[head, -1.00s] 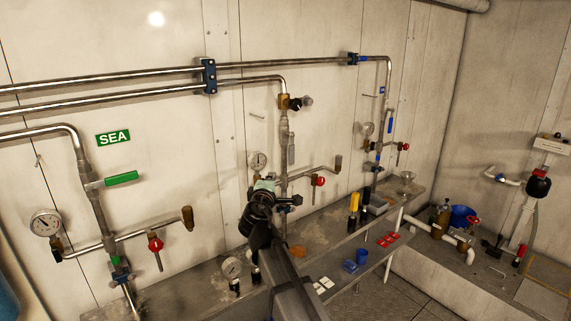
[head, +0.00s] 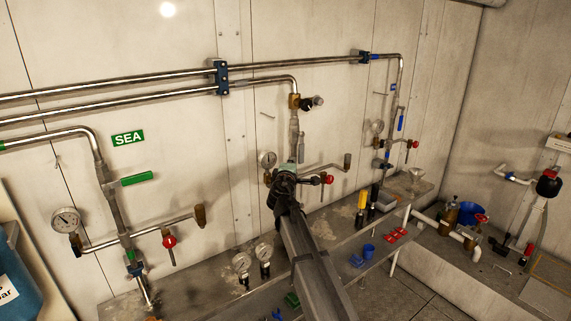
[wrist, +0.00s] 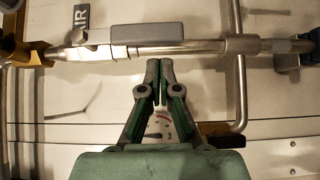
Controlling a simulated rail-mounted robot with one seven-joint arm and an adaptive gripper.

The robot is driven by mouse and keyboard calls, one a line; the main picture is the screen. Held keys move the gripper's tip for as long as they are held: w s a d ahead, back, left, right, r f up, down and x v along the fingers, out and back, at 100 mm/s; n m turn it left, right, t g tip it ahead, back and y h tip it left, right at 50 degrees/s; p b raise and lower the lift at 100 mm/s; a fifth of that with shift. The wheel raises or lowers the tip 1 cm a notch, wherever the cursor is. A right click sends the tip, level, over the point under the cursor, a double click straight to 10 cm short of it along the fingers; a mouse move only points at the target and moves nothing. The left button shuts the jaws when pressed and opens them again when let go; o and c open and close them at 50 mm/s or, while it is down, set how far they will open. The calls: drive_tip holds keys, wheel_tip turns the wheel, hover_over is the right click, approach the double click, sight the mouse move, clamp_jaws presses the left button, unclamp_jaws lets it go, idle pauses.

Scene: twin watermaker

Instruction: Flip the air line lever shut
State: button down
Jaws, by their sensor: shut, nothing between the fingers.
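The air line lever is a flat grey handle (wrist: 147,33). In the wrist view it lies along the steel pipe (wrist: 195,47), beside the tag ending in "IR" (wrist: 82,17). In the head view the lever (head: 301,147) stands upright along the middle vertical pipe (head: 294,124), just above my wrist. My gripper (wrist: 157,68) is shut and empty. Its fingertips point at the pipe, level with the lever's right part; whether they touch the pipe I cannot tell. In the head view my wrist hides the fingers. A gauge face (wrist: 160,125) is partly hidden behind the fingers.
A side pipe (wrist: 241,85) runs right of my fingers in the wrist view. In the head view a gauge (head: 267,159) and a red-handled valve (head: 327,179) flank my wrist. The green-handled SEA line (head: 137,179) is at the left. A bench (head: 215,262) lies below.

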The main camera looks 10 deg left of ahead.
drive_tip(key=shift+w+d, duration=0.55)
drive_tip(key=shift+d, duration=0.05)
drive_tip(key=shift+w+d+f+b, duration=0.1)
drive_tip(key=shift+f+b, duration=0.2)
drive_tip(key=shift+b, duration=0.5)
